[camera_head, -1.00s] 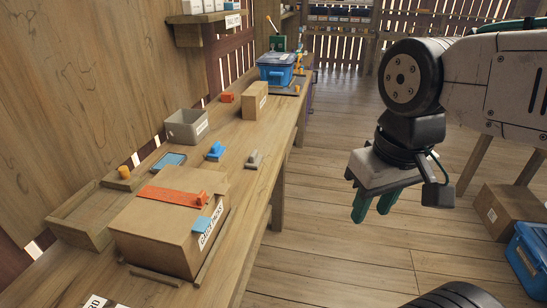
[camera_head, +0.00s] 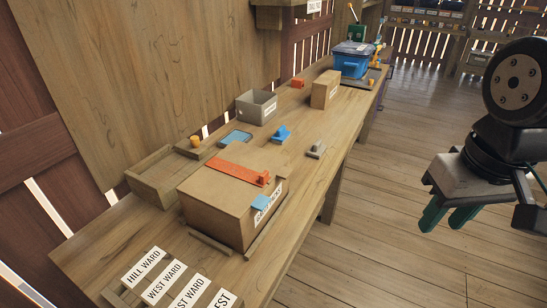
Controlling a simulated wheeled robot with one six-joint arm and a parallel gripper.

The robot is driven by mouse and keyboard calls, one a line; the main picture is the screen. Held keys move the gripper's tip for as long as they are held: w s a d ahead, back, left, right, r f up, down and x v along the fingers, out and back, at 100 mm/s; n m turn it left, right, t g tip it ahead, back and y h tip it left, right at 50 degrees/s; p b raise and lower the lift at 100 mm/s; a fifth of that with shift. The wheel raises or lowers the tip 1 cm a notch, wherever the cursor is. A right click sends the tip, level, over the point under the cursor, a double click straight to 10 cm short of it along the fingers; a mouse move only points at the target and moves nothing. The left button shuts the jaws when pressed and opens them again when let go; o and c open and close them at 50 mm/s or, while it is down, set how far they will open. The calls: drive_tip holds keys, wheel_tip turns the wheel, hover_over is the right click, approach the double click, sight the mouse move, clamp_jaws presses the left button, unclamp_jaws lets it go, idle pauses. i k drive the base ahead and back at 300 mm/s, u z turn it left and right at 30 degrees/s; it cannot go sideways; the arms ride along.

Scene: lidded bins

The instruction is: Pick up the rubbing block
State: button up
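Two small handled blocks rest on the workbench, a blue one (camera_head: 281,134) and a grey one (camera_head: 316,149) near the bench's front edge. I cannot tell for certain which is the rubbing block; the grey one looks like a flat block with a raised grip. My gripper (camera_head: 447,218) is at the right, off the bench and over the floor. Its two green fingers point down, apart, with nothing between them. It is well away from both blocks.
A large cardboard box (camera_head: 212,202) with an orange strip lid (camera_head: 237,171) stands nearer on the workbench (camera_head: 322,185). A grey bin (camera_head: 257,106), a tan box (camera_head: 326,89) and a blue lidded bin (camera_head: 352,64) stand farther back. Open floor lies right of the bench.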

sight(317, 149)
drive_tip(key=u, duration=0.35)
drive_tip(key=k, duration=0.25)
drive_tip(key=z, duration=1.2)
drive_tip(key=i, duration=1.9)
drive_tip(key=u, duration=0.8)
